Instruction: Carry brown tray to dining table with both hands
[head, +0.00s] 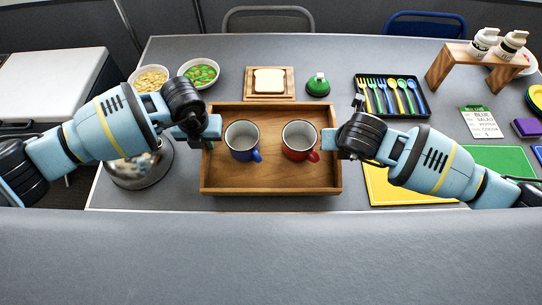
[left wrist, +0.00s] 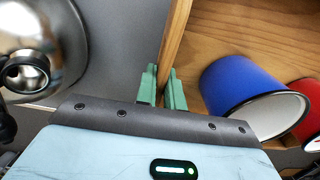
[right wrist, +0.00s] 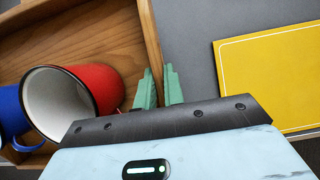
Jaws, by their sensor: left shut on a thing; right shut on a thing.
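The brown wooden tray (head: 270,183) is in the middle of the head view, over the grey dining table (head: 230,60). Whether it rests on the table or hangs just above it, I cannot tell. A blue mug (head: 243,141) and a red mug (head: 299,141) stand upright in it. My left gripper (head: 213,127) is shut on the tray's left wall, which shows between green fingers (left wrist: 162,88) in the left wrist view. My right gripper (head: 331,139) is shut on the right wall; its fingers (right wrist: 158,88) straddle that wall in the right wrist view.
A metal kettle (head: 140,170) stands close to the tray's left. A yellow mat (head: 395,190) lies at its right. Behind it are a bread board (head: 269,96), a green bell-shaped thing (head: 317,86) and a black cutlery tray (head: 418,108). Two bowls (head: 199,73) stand at back left.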

